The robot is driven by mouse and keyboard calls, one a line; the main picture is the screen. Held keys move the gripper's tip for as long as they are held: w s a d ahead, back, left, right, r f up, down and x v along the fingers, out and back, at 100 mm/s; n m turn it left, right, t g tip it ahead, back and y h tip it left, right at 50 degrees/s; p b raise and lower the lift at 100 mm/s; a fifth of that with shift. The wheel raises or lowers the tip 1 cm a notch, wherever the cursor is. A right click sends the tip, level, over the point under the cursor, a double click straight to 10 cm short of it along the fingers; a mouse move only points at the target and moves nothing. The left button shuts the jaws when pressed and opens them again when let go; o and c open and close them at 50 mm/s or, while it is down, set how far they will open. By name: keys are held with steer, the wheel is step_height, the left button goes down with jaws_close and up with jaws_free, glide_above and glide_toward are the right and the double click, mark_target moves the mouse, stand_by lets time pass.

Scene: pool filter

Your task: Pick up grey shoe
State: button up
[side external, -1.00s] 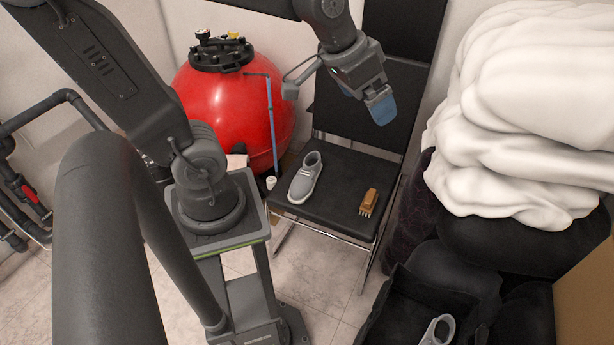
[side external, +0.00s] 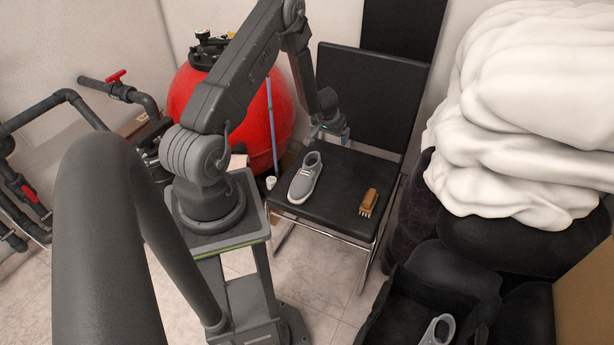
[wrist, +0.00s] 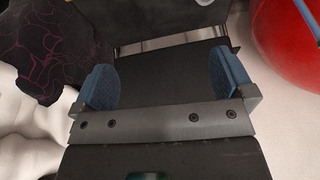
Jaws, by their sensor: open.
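A grey shoe (side external: 305,178) with a pale sole rests upright on the left part of the black chair seat (side external: 335,208). My gripper (side external: 335,136) is above the rear of the seat, behind the shoe and slightly to its right, apart from it. In the wrist view my gripper (wrist: 163,88) has its two blue fingers wide apart, with nothing held between them. The seat (wrist: 170,90) shows between the fingers there, and the shoe does not show in that view. A second grey shoe (side external: 438,330) lies in the black bin at lower right, partly cut off by the frame.
A brown brush (side external: 369,202) lies on the seat's right side. The chair backrest (side external: 368,95) rises behind. A red tank (side external: 245,125) and blue pole (side external: 272,130) stand left of the chair. White bags (side external: 530,110) are piled right. A black bin (side external: 385,315) stands at front right.

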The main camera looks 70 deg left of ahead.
steer(key=n+g, duration=0.1)
steer(key=g, duration=0.1)
glide_toward(307, 172)
steer(key=x, duration=0.5)
steer(key=shift+s, duration=0.3)
steer(key=shift+x, duration=2.85)
steer(key=shift+w, duration=0.2)
steer(key=shift+c, duration=0.3)
steer(key=c, duration=0.8)
steer(key=shift+r, duration=0.1)
steer(key=shift+c, duration=0.2)
